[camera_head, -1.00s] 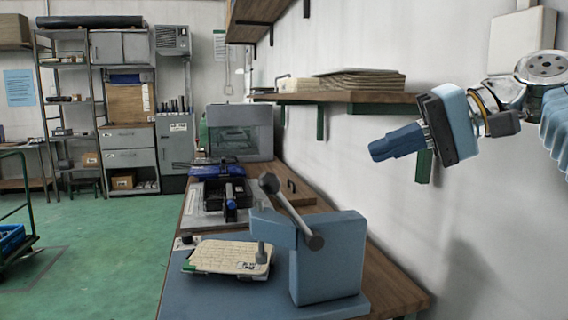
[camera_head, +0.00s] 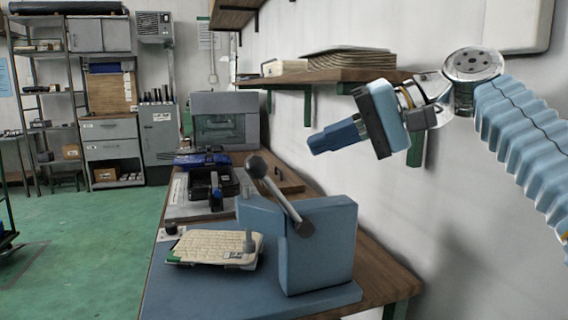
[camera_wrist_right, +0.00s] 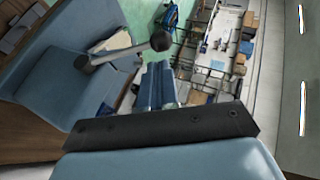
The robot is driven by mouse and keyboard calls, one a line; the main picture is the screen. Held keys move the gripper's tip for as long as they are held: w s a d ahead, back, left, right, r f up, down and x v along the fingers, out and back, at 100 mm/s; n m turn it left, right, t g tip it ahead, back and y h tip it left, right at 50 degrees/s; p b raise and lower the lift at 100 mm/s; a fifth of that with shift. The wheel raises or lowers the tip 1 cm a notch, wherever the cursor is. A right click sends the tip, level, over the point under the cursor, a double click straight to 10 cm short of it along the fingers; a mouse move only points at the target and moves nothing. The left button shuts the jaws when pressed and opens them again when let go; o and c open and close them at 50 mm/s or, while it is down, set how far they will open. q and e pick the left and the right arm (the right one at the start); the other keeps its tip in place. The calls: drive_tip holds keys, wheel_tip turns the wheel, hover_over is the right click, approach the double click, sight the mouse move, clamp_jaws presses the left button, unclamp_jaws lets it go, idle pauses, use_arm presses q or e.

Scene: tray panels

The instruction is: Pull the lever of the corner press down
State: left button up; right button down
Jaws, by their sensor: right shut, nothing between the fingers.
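The corner press (camera_head: 322,245) is a blue block on a blue base plate on the bench. Its lever (camera_head: 278,192) is a grey rod with a dark ball knob (camera_head: 256,167), angled up and to the left from the pivot. A cream panel (camera_head: 213,247) lies under the press's ram. My right gripper (camera_head: 316,143) is shut and empty, above and right of the knob, apart from it. In the right wrist view the shut fingers (camera_wrist_right: 157,80) show beside the lever knob (camera_wrist_right: 160,41). My left gripper is not in view.
A wall shelf (camera_head: 350,75) with stacked boards is behind my right gripper. Further back on the bench are a dark fixture (camera_head: 212,187) and a grey machine (camera_head: 225,120).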

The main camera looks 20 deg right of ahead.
sight(266, 164)
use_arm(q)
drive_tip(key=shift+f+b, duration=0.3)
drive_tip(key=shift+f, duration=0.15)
use_arm(e)
drive_tip(key=x, duration=0.7)
drive_tip(key=shift+a, duration=0.1)
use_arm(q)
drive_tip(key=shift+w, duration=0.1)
